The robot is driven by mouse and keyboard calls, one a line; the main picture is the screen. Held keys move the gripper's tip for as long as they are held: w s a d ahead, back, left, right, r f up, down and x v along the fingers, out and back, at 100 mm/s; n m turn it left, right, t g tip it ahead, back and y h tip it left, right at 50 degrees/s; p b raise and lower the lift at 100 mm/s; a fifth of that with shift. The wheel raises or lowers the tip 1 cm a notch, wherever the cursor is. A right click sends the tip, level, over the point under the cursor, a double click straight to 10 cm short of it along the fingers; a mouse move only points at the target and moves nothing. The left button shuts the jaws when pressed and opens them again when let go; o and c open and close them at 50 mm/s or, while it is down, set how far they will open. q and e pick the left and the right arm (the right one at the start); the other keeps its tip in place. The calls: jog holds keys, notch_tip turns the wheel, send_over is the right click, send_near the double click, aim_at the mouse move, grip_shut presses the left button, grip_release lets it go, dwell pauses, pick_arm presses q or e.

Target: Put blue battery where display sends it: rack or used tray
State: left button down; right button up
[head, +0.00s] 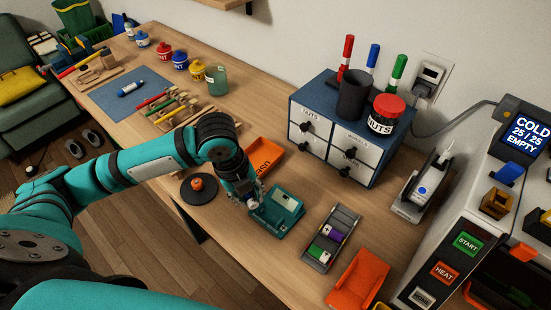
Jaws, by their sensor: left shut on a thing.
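My left gripper (245,195) is at the left edge of a teal tester (269,221) with a small pale display (286,200), too small to read. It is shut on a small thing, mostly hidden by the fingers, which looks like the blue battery. A grey rack (346,218) to the right holds a purple battery (324,243) and a green battery (318,253); its upper part looks empty. An orange tray (263,156) with partly hidden lettering lies behind the gripper. My right gripper is not in view.
A blue drawer cabinet (376,165) stands behind the rack. An orange holder (358,280) lies at the front edge. A black disc with an orange knob (198,184) lies left of the gripper. A machine at right shows "COLD 25/25 EMPTY" (531,133).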

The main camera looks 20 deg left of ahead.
pick_arm(q)
jog(key=w+a, duration=0.1)
jog(key=w, duration=0.1)
jog(key=w+a+p, duration=0.1)
jog(key=w, duration=0.1)
jog(key=w+a, duration=0.1)
jog(key=w, duration=0.2)
jog(key=shift+p, duration=0.35)
jog(key=p, duration=0.1)
send_over(255, 165)
jog(key=shift+s+a+f, duration=0.15)
jog(key=shift+a+f, duration=0.05)
jog(key=shift+f, duration=0.4)
notch_tip(255, 165, down, 3)
jog(key=shift+f+p, duration=0.15)
jog(key=shift+p, duration=0.5)
jog(key=shift+f, duration=0.1)
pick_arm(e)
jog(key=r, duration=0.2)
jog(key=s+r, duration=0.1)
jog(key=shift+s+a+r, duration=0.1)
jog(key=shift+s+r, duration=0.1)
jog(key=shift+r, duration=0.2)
pick_arm(q)
jog(key=shift+f, duration=0.15)
jog(key=shift+f, duration=0.15)
jog(key=c, duration=1.1)
grip_release()
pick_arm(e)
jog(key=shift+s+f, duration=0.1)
